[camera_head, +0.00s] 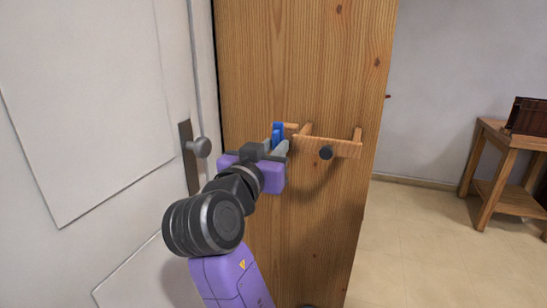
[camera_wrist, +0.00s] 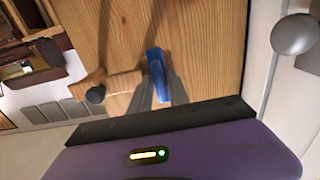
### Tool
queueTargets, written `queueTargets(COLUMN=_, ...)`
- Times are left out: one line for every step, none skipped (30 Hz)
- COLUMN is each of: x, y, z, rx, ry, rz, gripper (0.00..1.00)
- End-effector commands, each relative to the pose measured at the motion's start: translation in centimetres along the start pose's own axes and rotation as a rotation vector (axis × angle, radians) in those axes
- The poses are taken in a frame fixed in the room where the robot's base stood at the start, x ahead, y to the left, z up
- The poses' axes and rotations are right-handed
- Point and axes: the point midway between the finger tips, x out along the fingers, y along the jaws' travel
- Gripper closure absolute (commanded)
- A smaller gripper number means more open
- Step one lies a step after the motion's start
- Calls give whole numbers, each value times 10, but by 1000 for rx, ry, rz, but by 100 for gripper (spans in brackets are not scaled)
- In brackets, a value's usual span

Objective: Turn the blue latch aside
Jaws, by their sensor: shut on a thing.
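The blue latch (camera_head: 277,130) is a small blue piece on the wooden door panel (camera_head: 290,60), at the left end of a wooden bar (camera_head: 335,147). It stands about upright in the head view. My gripper (camera_head: 277,148) reaches it from below and in front. In the wrist view the latch (camera_wrist: 157,75) lies between the two grey fingertips (camera_wrist: 164,90), and my gripper is shut on it. The latch's far end and its pivot are partly hidden by the fingers.
A dark round knob (camera_head: 326,153) sits on the wooden bar, right of my gripper. A white door (camera_head: 90,100) with a grey knob (camera_head: 202,147) stands close on the left. A wooden side table (camera_head: 505,150) is at the far right. The floor (camera_head: 430,230) between is clear.

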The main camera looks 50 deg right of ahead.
Motion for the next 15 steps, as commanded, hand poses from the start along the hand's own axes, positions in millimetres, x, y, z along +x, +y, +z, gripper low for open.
queueTargets(x=-1, y=0, z=3, rx=10, ry=-3, rz=0, gripper=100)
queueTargets(x=-1, y=0, z=3, rx=15, ry=-3, rz=0, gripper=100)
queueTargets(x=-1, y=0, z=2, rx=20, ry=-3, rz=0, gripper=100)
queueTargets(x=-1, y=0, z=2, rx=24, ry=-3, rz=0, gripper=100)
queueTargets(x=-1, y=0, z=2, rx=26, ry=-3, rz=0, gripper=100)
queueTargets(x=-1, y=0, z=2, rx=29, ry=-3, rz=0, gripper=100)
queueTargets(x=-1, y=0, z=2, rx=30, ry=-3, rz=0, gripper=100)
queueTargets(x=-1, y=0, z=2, rx=31, ry=-3, rz=0, gripper=100)
queueTargets(x=-1, y=0, z=1, rx=32, ry=-3, rz=0, gripper=100)
queueTargets(x=-1, y=0, z=1, rx=32, ry=-3, rz=0, gripper=100)
queueTargets(x=-1, y=0, z=1, rx=32, ry=-3, rz=0, gripper=100)
queueTargets(x=-1, y=0, z=1, rx=32, ry=-3, rz=0, gripper=100)
queueTargets(x=-1, y=0, z=1, rx=32, ry=-3, rz=0, gripper=100)
queueTargets(x=-1, y=0, z=1, rx=32, ry=-3, rz=0, gripper=100)
queueTargets(x=-1, y=0, z=1, rx=32, ry=-3, rz=0, gripper=100)
